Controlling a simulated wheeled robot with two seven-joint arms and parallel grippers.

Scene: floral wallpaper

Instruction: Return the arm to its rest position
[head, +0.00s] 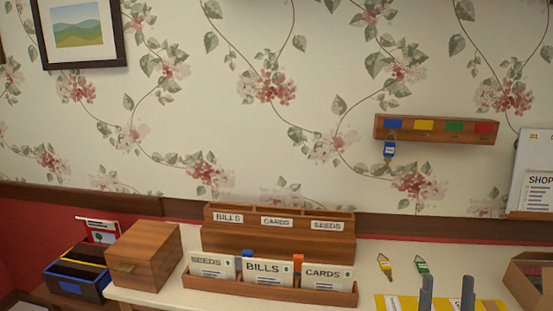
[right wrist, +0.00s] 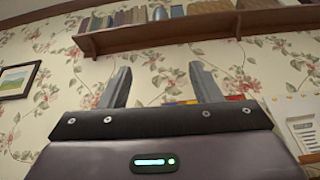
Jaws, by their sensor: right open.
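My right gripper (head: 447,292) shows at the bottom right of the head view, its two grey fingers upright and apart over the front of the desk. In the right wrist view the same gripper (right wrist: 162,85) is open, with nothing between its fingers, and faces the wallpapered wall below a shelf. My left gripper is not in the head view.
A wooden letter sorter (head: 278,243) and a tray of envelopes (head: 270,290) stand mid-desk. A wooden box (head: 143,256) is at left. Two keys lie near a yellow mat (head: 388,302). A key rack (head: 436,129) holds a blue-tagged key. A shelf (right wrist: 190,33) hangs high.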

